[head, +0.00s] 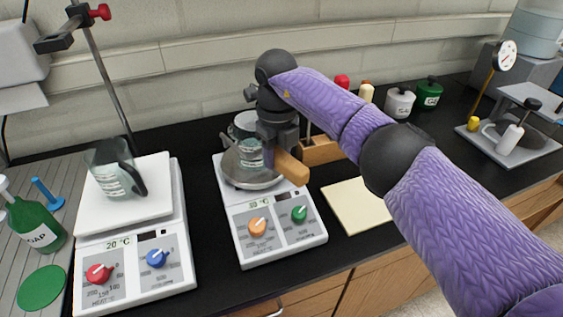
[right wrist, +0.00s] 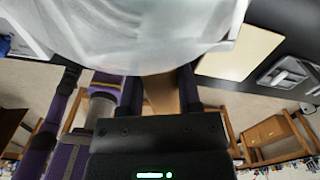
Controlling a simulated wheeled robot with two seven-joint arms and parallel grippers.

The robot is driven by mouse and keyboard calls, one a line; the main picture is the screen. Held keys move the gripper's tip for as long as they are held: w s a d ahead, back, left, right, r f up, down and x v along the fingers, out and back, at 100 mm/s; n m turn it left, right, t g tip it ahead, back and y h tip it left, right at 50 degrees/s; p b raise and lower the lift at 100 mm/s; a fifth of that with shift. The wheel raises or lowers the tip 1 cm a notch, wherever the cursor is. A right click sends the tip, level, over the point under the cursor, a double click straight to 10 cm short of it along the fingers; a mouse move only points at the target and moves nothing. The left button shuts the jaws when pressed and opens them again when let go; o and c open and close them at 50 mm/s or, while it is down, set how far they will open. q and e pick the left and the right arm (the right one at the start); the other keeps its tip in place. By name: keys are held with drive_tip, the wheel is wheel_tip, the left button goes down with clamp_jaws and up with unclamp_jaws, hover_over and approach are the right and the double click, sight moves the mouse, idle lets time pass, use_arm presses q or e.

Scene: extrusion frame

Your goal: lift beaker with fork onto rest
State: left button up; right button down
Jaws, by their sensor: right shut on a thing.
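My right gripper (head: 272,152) is over the middle hot plate, shut on the fork's wooden handle (head: 292,168). The handle also shows between the fingers in the right wrist view (right wrist: 160,92). A clear glass beaker (head: 243,150) is at the round metal top of that hot plate (head: 262,180), partly hidden behind the gripper. The beaker fills the top of the right wrist view (right wrist: 130,25). The fork's prongs are hidden, and I cannot tell whether the beaker touches the plate. A flat cream pad (head: 357,205), perhaps the rest, lies right of the hot plate.
A second hot plate (head: 130,235) at the left carries a glass jug (head: 115,172) with a dark handle, beside a stand rod (head: 105,85). A green bottle (head: 35,225) is far left. A wooden block (head: 322,150) and small jars (head: 399,102) stand behind the pad.

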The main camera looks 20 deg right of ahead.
drive_tip(key=shift+r, duration=0.15)
idle(0.3)
drive_tip(key=shift+r+p, duration=0.65)
drive_tip(key=shift+r, duration=0.05)
drive_tip(key=shift+r+p, duration=0.35)
drive_tip(key=shift+r, duration=0.35)
drive_tip(key=shift+w+r+p, duration=0.1)
drive_tip(key=shift+p, duration=0.25)
